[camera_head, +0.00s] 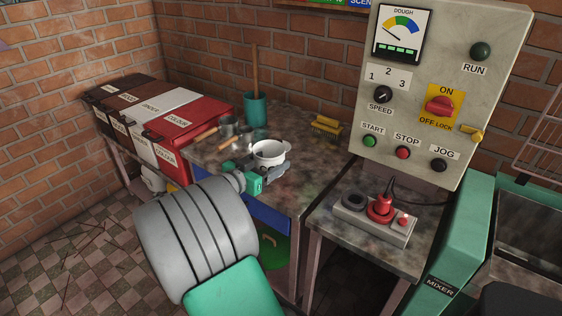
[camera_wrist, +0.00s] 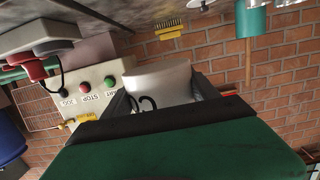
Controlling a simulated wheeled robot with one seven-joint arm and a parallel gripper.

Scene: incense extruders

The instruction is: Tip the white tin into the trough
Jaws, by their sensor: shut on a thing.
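The white tin (camera_head: 268,151) is a small round cup with its open rim facing up, roughly upright, in the middle of the head view. My gripper (camera_head: 267,166) is shut on it, over the worn bench. In the wrist view the white tin (camera_wrist: 158,78) sits between the two dark fingers of my gripper (camera_wrist: 162,92); that view is upside down. The tin's contents cannot be made out. The trough (camera_head: 533,225) appears as a dark opening in the green mixer (camera_head: 452,235) at the right edge, well apart from the tin and partly cut off.
A control panel (camera_head: 440,85) stands between tin and mixer, above a small table with a red plug on a socket block (camera_head: 375,218). A yellow brush (camera_head: 327,127), teal pot (camera_head: 255,108) and grey cups (camera_head: 226,126) are on the bench. Labelled bins (camera_head: 180,120) stand left.

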